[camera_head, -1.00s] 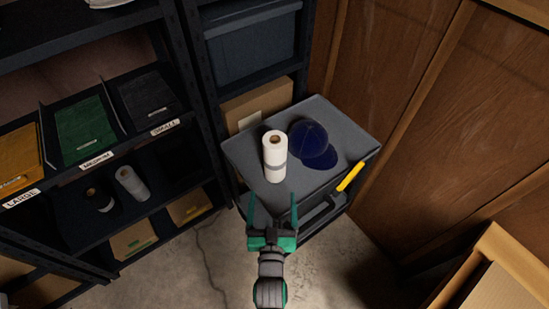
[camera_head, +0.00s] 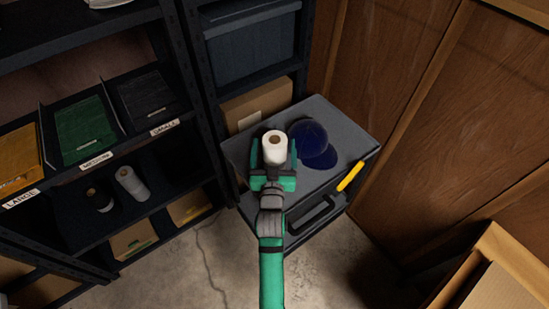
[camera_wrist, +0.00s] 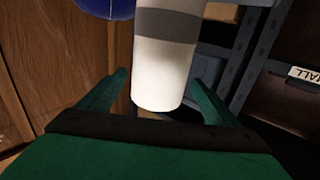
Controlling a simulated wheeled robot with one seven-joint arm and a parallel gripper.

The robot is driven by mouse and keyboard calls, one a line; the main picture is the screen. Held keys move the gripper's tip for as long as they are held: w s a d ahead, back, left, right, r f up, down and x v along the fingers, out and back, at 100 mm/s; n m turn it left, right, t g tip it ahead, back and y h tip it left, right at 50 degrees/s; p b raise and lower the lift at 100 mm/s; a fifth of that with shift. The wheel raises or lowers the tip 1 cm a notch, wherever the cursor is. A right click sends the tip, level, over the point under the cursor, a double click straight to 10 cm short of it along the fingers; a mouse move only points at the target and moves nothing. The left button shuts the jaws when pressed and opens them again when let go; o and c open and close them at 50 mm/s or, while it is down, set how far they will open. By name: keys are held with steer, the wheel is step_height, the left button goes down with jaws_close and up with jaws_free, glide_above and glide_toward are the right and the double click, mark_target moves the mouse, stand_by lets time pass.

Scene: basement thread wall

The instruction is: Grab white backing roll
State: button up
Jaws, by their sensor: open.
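The white backing roll (camera_head: 275,148) stands upright on the grey cart top (camera_head: 340,125), its brown core hole facing up. In the wrist view the white roll (camera_wrist: 163,70), with a grey band around it, lies between the fingers. My gripper (camera_head: 273,160) is open, with one finger on each side of the roll. In the wrist view my gripper (camera_wrist: 160,95) shows a gap between each finger and the roll. The lower part of the roll is hidden by my gripper in the head view.
A dark blue cap (camera_head: 312,143) lies just right of the roll. A yellow object (camera_head: 351,176) is at the cart's right front edge. Dark shelving on the left holds bins and another white roll (camera_head: 131,184). A wooden wall stands right.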

mark_target(275, 135)
steer(key=shift+w+d, duration=0.2)
steer(key=shift+w, duration=2.4)
steer(key=shift+c, duration=0.7)
steer(key=shift+f, duration=0.1)
steer(key=c, duration=1.5)
steer(key=shift+c, duration=1.1)
